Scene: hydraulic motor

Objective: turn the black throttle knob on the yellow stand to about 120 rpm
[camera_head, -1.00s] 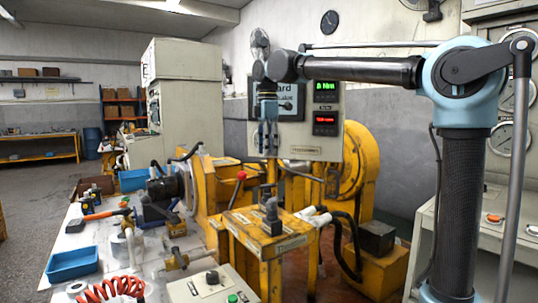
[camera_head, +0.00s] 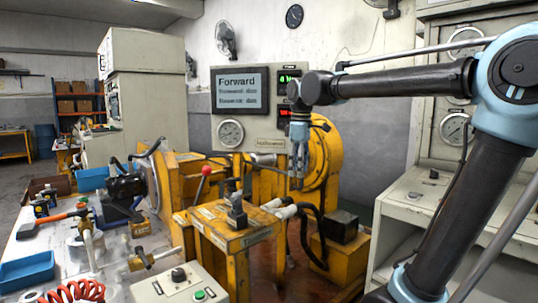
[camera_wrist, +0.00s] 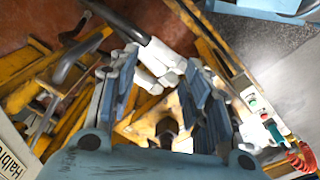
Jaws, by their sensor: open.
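The black throttle knob (camera_head: 237,212) stands upright on top of the yellow stand (camera_head: 215,231) in the head view. My gripper (camera_head: 299,178) hangs pointing down, to the right of the knob and higher in the picture, apart from it. In the wrist view my gripper (camera_wrist: 158,80) shows two blue fingers spread apart with nothing held. A dark shape that looks like the knob (camera_wrist: 167,128) shows low between the fingers, on the yellow top. The display panel (camera_head: 240,88) reads "Forward"; its smaller lines are unreadable.
A lever with a red ball (camera_head: 206,171) rises behind the stand. Pale pipe ends and black hoses (camera_head: 290,212) lie to its right. A control box (camera_head: 178,284) with a green button is in front. A grey cabinet (camera_head: 420,190) stands at the right.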

